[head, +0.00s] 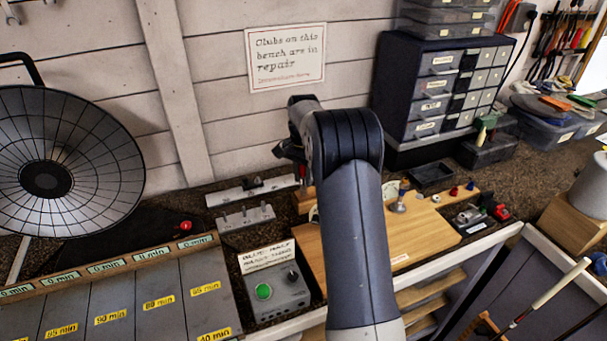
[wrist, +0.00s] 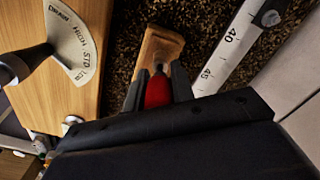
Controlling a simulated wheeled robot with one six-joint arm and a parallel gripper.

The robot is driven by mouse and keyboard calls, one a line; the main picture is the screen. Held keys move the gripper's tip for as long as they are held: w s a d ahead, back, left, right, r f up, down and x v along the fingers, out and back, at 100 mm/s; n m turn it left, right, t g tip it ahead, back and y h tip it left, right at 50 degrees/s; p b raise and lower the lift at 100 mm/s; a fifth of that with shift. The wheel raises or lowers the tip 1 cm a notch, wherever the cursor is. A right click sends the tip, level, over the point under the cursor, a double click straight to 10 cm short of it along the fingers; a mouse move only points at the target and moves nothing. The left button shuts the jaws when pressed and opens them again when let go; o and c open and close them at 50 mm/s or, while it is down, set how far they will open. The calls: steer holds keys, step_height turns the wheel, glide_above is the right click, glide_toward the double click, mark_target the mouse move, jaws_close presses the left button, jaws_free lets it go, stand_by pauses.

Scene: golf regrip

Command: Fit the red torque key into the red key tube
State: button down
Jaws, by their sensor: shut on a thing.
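My gripper (wrist: 157,88) is shut on a red piece (wrist: 158,92), which appears to be the red torque key. Its red body shows between the two dark fingers in the wrist view. Just beyond it lies a narrow wooden block (wrist: 163,38) with a dark round spot close to the red piece. I cannot tell whether the key touches this block or stands above it. In the head view my gripper (head: 293,151) is mostly hidden behind my arm, with a bit of red below it. I cannot make out the red key tube for sure.
A wooden board (head: 422,235) with a dial plate (wrist: 77,42) and dark lever lies beside the block. A metal ruler (wrist: 232,45) is on the other side. A grey control box (head: 275,290) with a green button stands in front. Drawer cabinets (head: 440,85) stand at the back right.

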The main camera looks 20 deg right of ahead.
steer(key=shift+f, duration=0.25)
steer(key=c, duration=1.1)
jaws_free()
steer(key=shift+r, duration=0.1)
step_height(320, 180, up, 11)
steer(key=shift+f+b, duration=0.15)
steer(key=shift+b, duration=0.5)
step_height(320, 180, down, 10)
steer(key=shift+p, duration=0.85)
steer(key=shift+r, duration=0.2)
